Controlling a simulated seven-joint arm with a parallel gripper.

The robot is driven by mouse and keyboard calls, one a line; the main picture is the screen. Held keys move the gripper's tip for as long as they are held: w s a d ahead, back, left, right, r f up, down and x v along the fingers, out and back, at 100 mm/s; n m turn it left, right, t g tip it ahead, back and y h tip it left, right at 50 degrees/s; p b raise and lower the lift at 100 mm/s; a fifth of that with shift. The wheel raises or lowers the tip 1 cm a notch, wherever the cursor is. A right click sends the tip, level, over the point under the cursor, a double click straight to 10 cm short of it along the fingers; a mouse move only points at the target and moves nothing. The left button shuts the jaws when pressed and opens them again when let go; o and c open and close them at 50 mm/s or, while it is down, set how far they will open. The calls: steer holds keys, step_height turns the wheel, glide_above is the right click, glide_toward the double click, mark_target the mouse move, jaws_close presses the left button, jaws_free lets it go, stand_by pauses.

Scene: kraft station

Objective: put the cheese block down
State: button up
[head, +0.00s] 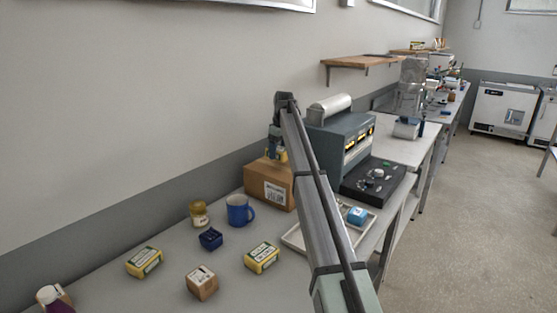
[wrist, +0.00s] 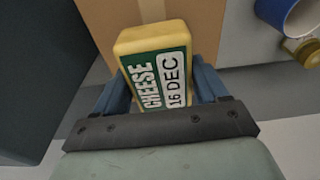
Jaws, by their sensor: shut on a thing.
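My gripper (wrist: 160,84) is shut on the cheese block (wrist: 152,48), a yellow block with a green and white label reading "CHEESE" and "16 DEC". The block sits between the two blue fingers, slightly tilted in the wrist view. In the head view my gripper (head: 277,146) is at the cardboard box (head: 258,182), mostly behind my arm, with a bit of yellow showing beside it. In the wrist view the brown box (wrist: 205,22) lies behind the block. I cannot tell whether the block touches the box.
A blue mug (head: 240,211), a jar (head: 198,214), a dark blue item (head: 210,239), two yellow packages (head: 144,262) and a small brown box (head: 202,284) stand on the table. A grey machine (head: 335,143) is right of the box. A white tray (head: 294,240) is partly behind my arm.

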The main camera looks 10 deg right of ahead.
mark_target(279, 159)
steer(key=shift+f, duration=1.85)
steer(key=shift+f, duration=0.15)
steer(key=o, duration=1.2)
steer(key=r, duration=0.8)
steer(key=s+d+r, duration=0.1)
steer(key=r, duration=0.3)
steer(key=shift+r, duration=0.1)
